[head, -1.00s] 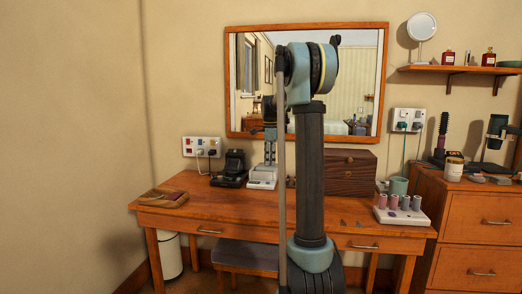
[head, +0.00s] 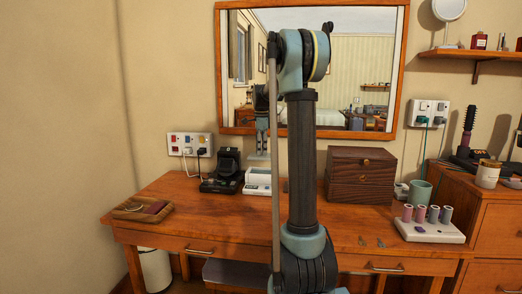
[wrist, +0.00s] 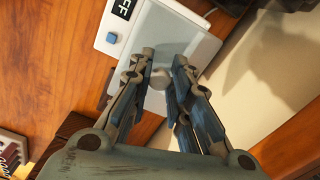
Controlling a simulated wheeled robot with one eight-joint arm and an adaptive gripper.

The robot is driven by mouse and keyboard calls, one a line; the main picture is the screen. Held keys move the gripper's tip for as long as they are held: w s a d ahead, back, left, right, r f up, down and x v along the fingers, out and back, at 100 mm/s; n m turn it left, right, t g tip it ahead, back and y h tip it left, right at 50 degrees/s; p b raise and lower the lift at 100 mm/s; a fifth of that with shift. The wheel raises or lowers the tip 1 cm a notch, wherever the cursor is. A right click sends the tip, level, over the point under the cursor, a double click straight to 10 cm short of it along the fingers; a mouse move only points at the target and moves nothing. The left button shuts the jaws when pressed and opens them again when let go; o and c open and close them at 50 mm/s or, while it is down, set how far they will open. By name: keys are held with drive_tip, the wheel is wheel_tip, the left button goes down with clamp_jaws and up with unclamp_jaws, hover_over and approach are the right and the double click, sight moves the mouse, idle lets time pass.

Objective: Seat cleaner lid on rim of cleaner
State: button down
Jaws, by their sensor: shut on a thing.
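The cleaner (head: 257,189) is a low white box on the wooden dressing table. In the wrist view its white body (wrist: 108,50) shows a dark label and a blue button. The cleaner lid (wrist: 185,35) is a flat grey panel with a small round knob. My gripper (wrist: 161,78) is shut on the knob, with the lid below the fingers. The lid overlaps the cleaner in the wrist view; whether it touches the rim cannot be told. In the head view my arm hides part of this area.
A black device (head: 224,171) stands just left of the cleaner. A dark wooden box (head: 361,176) is to the right, and a white tray with rollers (head: 428,231) is farther right. A wooden tray (head: 142,208) lies at the left. A mirror (head: 390,60) hangs behind.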

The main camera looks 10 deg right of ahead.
drive_tip(key=shift+w+f, duration=0.1)
drive_tip(key=shift+f, duration=2.4)
drive_tip(key=shift+f, duration=0.65)
idle(1.2)
drive_tip(key=c, duration=1.4)
unclamp_jaws()
wheel_tip(320, 180, up, 12)
drive_tip(key=shift+f, duration=0.1)
